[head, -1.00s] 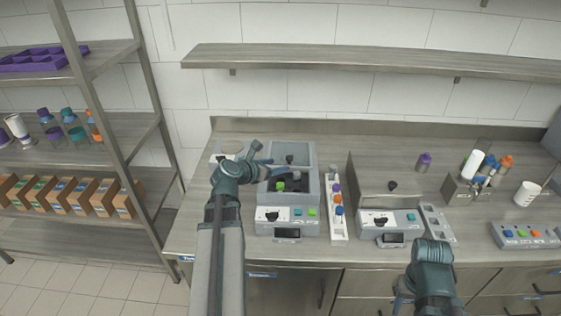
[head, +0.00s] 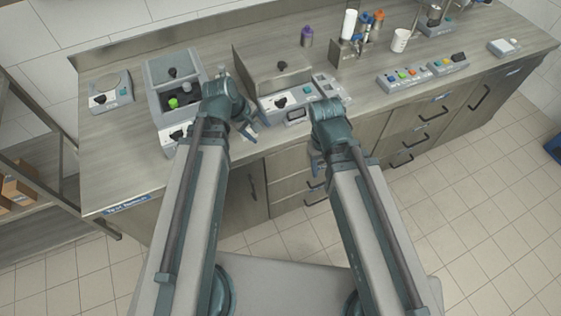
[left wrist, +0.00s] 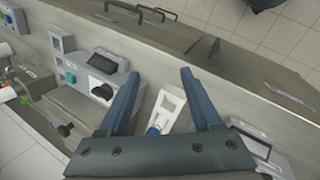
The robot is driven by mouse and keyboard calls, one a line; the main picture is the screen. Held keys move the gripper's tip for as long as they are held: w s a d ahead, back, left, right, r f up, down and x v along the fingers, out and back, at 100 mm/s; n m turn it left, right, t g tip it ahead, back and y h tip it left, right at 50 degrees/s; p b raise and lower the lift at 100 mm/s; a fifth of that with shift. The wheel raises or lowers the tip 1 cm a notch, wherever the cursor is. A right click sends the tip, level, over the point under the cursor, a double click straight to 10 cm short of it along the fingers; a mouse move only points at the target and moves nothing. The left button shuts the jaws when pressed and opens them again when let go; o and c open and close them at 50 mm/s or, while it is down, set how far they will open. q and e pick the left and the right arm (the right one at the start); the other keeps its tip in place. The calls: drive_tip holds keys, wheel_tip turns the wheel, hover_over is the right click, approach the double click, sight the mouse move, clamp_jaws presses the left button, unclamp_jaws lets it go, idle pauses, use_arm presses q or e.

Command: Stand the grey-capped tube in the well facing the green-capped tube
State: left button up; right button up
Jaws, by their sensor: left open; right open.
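The green-capped tube (head: 173,103) stands in the dark well area of the open grey machine (head: 153,75), at the left in the head view. I cannot make out a grey-capped tube for certain; my left arm covers part of the area beside the machine. My left gripper (head: 250,130) is open and empty near the counter's front edge, right of that machine. My right gripper (head: 316,166) is open in front of the counter.
A second machine (head: 275,65) with a closed lid stands right of the open one.

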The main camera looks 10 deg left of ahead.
use_arm(q)
drive_tip(key=s+d+f+m+g+y, duration=0.1)
drive_tip(key=s+d+m+g+y, duration=0.2)
drive_tip(key=s+d+m, duration=0.5)
drive_tip(key=s+m+y, duration=0.1)
drive_tip(key=m, duration=0.5)
drive_tip(key=shift+s+f+y, duration=0.35)
drive_tip(key=shift+s+y, duration=0.05)
drive_tip(key=shift+c, duration=0.2)
